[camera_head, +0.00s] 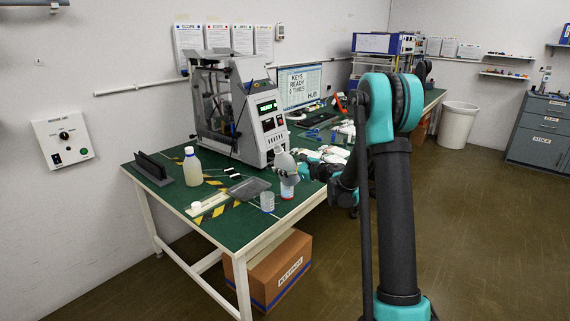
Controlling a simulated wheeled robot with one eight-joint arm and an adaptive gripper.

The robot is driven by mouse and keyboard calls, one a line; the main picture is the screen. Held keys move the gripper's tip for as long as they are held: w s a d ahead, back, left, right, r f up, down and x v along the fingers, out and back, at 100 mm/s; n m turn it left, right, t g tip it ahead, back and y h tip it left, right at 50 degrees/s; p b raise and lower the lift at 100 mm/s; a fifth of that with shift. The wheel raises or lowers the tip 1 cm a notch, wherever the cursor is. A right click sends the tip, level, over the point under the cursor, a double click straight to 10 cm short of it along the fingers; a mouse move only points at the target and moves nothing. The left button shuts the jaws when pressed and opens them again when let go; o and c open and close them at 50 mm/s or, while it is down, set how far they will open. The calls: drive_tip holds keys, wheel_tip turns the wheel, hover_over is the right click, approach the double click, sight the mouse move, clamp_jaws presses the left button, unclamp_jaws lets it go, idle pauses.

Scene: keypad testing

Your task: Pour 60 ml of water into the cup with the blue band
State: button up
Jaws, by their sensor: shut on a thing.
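My gripper (302,167) is at the right front edge of the green bench, shut on a pale grey vessel (284,162). The vessel looks like a jug or bottle; its tilt and any water in it are too small to tell. Just below it stands a pale cup with a reddish band (288,189). I cannot tell whether the two touch. A grey-blue cup (267,202) stands to the left and nearer the bench's front edge; its band is too small to read clearly. The gripper's fingers are partly hidden by the vessel and my arm.
A test machine (247,120) stands behind. A keypads carton (277,272) is underneath.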

drive_tip(key=shift+s+a+f+n, duration=0.1)
drive_tip(key=shift+s+a+n, duration=0.25)
drive_tip(key=shift+n, duration=0.35)
idle(0.9)
drive_tip(key=shift+a+f+n+h, duration=0.15)
drive_tip(key=shift+n+h, duration=0.25)
drive_tip(key=shift+n, duration=0.1)
idle(0.4)
drive_tip(key=shift+w+d+f+n+h, duration=0.25)
drive_tip(key=shift+f+n, duration=0.1)
drive_tip(key=shift+n, duration=0.35)
drive_tip(key=shift+w+d+f+n+h, duration=0.1)
drive_tip(key=shift+d+f+n+h, duration=0.2)
drive_tip(key=shift+n, duration=0.4)
idle(1.8)
drive_tip(key=shift+w+d+f+n+t+h, duration=0.15)
drive_tip(key=shift+f+n+t+h, duration=0.2)
drive_tip(key=shift+f+n, duration=0.5)
idle(1.4)
